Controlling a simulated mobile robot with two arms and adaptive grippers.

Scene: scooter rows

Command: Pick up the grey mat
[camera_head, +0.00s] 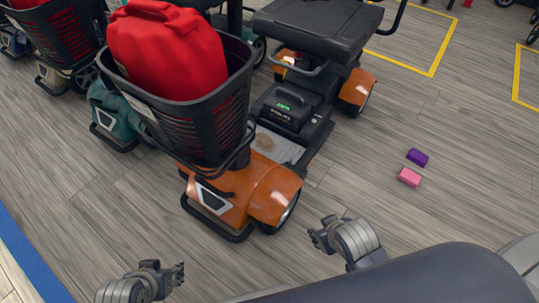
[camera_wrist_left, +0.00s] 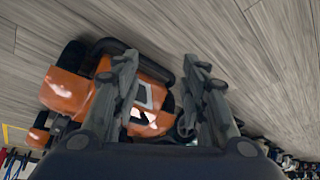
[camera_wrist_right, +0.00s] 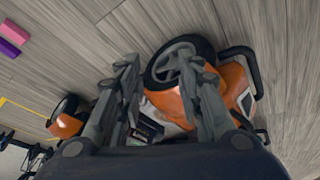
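A light grey mat (camera_head: 277,144) lies on the footboard of the orange scooter (camera_head: 255,190), between its front cowl and the black battery box (camera_head: 290,108). The front basket and cowl hide part of it. My right gripper (camera_head: 316,238) is open and empty, in front of the scooter's front wheel and apart from the mat. Its spread fingers show in the right wrist view (camera_wrist_right: 160,62). My left gripper (camera_head: 181,275) is low in the head view, left of the right one; the left wrist view (camera_wrist_left: 159,62) shows its fingers apart with nothing between them.
The seat (camera_head: 317,30) overhangs the rear. A purple block (camera_head: 417,157) and a pink block (camera_head: 409,177) lie on the floor at right. More scooters stand at left. Floor right of the scooter is mostly clear.

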